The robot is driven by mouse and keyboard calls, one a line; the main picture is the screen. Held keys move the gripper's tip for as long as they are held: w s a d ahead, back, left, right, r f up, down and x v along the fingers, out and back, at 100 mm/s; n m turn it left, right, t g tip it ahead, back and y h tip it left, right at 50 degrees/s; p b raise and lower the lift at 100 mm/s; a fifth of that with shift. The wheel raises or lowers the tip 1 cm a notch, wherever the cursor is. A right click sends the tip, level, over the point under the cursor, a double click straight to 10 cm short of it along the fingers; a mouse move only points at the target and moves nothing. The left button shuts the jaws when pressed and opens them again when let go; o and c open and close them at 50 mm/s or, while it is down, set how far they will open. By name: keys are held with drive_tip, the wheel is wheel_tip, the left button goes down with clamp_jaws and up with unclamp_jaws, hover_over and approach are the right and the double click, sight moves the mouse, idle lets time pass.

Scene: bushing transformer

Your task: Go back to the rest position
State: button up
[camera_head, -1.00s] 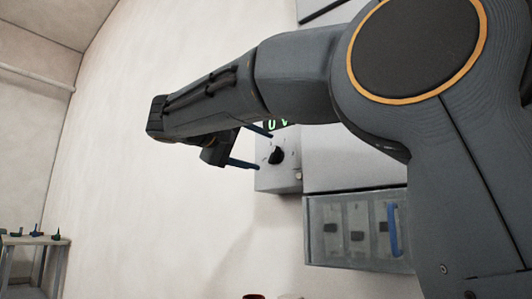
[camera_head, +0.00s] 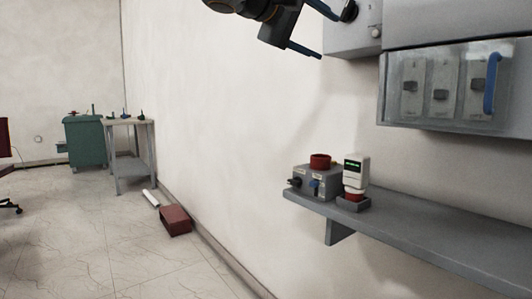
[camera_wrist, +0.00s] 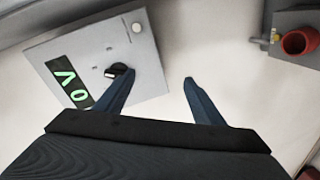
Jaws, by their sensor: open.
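My gripper (camera_head: 329,37) is at the top of the head view, its two blue fingers apart and nothing between them. It is in front of the left side of a grey wall box (camera_head: 352,42) with a black knob (camera_head: 348,11). In the wrist view my gripper (camera_wrist: 156,76) is also open. Its left fingertip overlaps the knob (camera_wrist: 119,74) in the picture; I cannot tell if they touch. The right finger stands over bare wall. The box's green display (camera_wrist: 70,82) reads 0 V in the wrist view. Most of my arm is outside the head view.
A clear-fronted cabinet (camera_head: 445,90) with a blue handle is right of the box. Below, a grey shelf (camera_head: 430,228) holds a device with a red top (camera_head: 320,168) and a white meter (camera_head: 355,172). A red box (camera_head: 175,221) lies on the open floor.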

drive_tip(key=s+a+f+n+g+y, duration=0.1)
drive_tip(key=s+f+n+g+y, duration=0.2)
drive_tip(key=f, duration=1.1)
drive_tip(key=s+a+f+g+y, duration=0.1)
drive_tip(key=s+f+y, duration=0.25)
drive_tip(key=f, duration=1.05)
drive_tip(key=s+a+f+m+g+y, duration=0.1)
drive_tip(key=s+a+f+g+y, duration=0.15)
drive_tip(key=s+f, duration=1.05)
drive_tip(key=s+a+f+m+g+y, duration=0.15)
drive_tip(key=s+f+g+y, duration=0.25)
drive_tip(key=s+f, duration=0.8)
drive_tip(key=d+r+m+p, duration=0.3)
drive_tip(key=d+r+p, duration=0.9)
drive_tip(key=p, duration=1)
wheel_tip(320, 180, up, 3)
drive_tip(key=shift+s, duration=0.25)
drive_tip(key=shift+m, duration=0.25)
